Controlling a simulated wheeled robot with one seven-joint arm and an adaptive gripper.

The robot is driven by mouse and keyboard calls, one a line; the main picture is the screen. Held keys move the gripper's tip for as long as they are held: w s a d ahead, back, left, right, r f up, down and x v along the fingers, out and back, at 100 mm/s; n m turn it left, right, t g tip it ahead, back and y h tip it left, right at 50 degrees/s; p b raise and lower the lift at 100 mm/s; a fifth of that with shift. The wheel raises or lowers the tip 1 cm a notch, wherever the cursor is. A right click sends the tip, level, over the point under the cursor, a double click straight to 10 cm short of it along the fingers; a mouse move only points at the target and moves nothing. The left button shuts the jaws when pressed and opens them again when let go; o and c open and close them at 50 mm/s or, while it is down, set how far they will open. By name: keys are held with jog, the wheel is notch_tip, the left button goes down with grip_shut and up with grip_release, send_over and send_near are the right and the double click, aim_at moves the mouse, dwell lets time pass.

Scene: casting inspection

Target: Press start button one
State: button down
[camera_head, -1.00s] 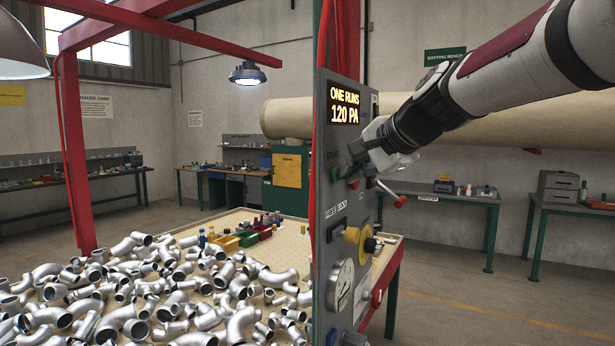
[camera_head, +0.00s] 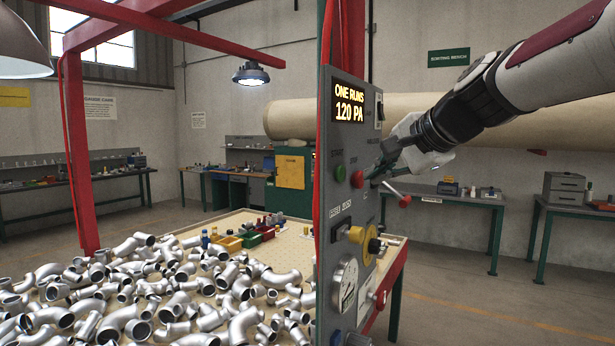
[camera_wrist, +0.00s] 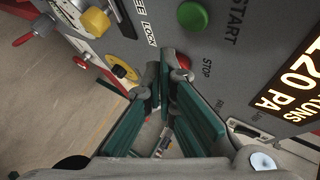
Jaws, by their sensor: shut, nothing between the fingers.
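The grey control panel (camera_head: 341,224) stands upright at the table's right edge. Its lit display (camera_head: 356,104) reads "ONE RUNS 120 PA". The round green button (camera_head: 339,173) beside the START label is uncovered; it also shows at the top of the wrist view (camera_wrist: 193,16). The red button (camera_head: 357,179) by the STOP label is to its right, and it shows close beside my fingertips in the wrist view (camera_wrist: 182,60). My gripper (camera_head: 372,179) is shut and empty, to the right of both buttons. I cannot tell whether its tips touch the panel.
A lever with a red ball (camera_head: 404,201) sticks out under my gripper. A yellow knob (camera_head: 355,234) and a gauge (camera_head: 344,285) are lower on the panel. Many metal pipe elbows (camera_head: 112,320) cover the table on the left. Open floor lies to the right.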

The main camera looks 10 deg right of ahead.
jog(key=shift+s+d, duration=0.65)
jog(key=shift+d, duration=0.25)
jog(key=s+a+f+n+g+h, duration=0.1)
jog(key=s+f+n+g+h, duration=0.1)
jog(key=s+f+n, duration=0.4)
jog(key=s+a+f+n+g+h, duration=0.1)
jog(key=s+f+n, duration=0.5)
jog(key=s+f, duration=0.7)
jog(key=s+g+h, duration=0.1)
jog(key=s+g, duration=0.1)
jog(key=s, duration=0.6)
jog(key=shift+s+f+n, duration=0.3)
jog(key=shift+f+n, duration=0.1)
